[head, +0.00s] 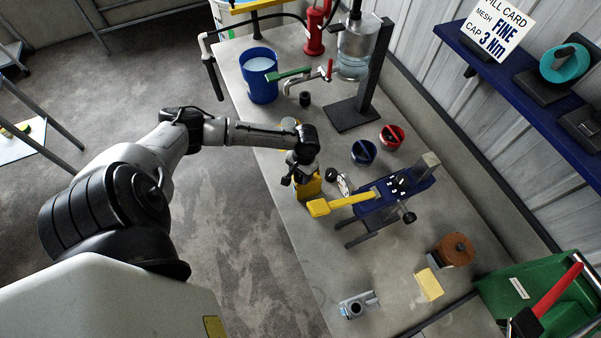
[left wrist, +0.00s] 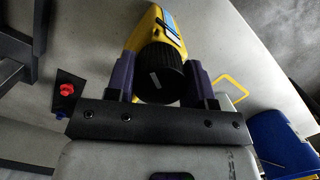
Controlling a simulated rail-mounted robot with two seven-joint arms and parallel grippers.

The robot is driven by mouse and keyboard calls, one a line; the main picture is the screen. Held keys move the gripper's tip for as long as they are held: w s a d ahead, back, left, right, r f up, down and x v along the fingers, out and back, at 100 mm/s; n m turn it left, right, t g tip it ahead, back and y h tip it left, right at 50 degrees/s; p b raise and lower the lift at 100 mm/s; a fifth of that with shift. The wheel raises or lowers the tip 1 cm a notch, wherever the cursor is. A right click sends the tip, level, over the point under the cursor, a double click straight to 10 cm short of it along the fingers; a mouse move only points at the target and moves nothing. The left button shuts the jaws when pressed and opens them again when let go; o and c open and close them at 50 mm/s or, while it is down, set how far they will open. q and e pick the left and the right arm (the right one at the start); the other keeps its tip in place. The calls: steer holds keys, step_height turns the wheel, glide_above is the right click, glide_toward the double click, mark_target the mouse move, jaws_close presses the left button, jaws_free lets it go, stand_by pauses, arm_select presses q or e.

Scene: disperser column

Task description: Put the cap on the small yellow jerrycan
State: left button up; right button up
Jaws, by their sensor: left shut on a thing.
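The small yellow jerrycan (head: 308,188) stands on the grey bench near its left edge, under my left gripper (head: 301,170), which partly hides it in the head view. In the left wrist view the yellow jerrycan (left wrist: 150,30) lies beyond a black ribbed cap (left wrist: 160,72) with a white mark. My left gripper (left wrist: 161,78) is shut on this cap, with one purple finger on each side. The cap is lined up over the jerrycan's top; I cannot tell whether it is seated on the neck. My right gripper is not in view.
A blue fixture with a yellow lever (head: 350,201) stands just right of the jerrycan. A white dial (head: 344,184) lies between them. A blue bucket (head: 259,78), a black stand (head: 362,90) and red (head: 391,137) and blue (head: 363,152) round items are farther back.

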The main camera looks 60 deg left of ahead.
arm_select(q)
steer(key=shift+f+p, duration=0.2)
steer(key=shift+p, duration=0.2)
stand_by(0.3)
steer(key=o, duration=1.4)
steer(key=shift+o, duration=0.2)
steer(key=shift+r, duration=0.15)
steer(key=shift+r+p, duration=1.5)
steer(key=shift+p, duration=0.5)
steer(key=shift+r+p, duration=1.9)
steer(key=shift+p, duration=0.45)
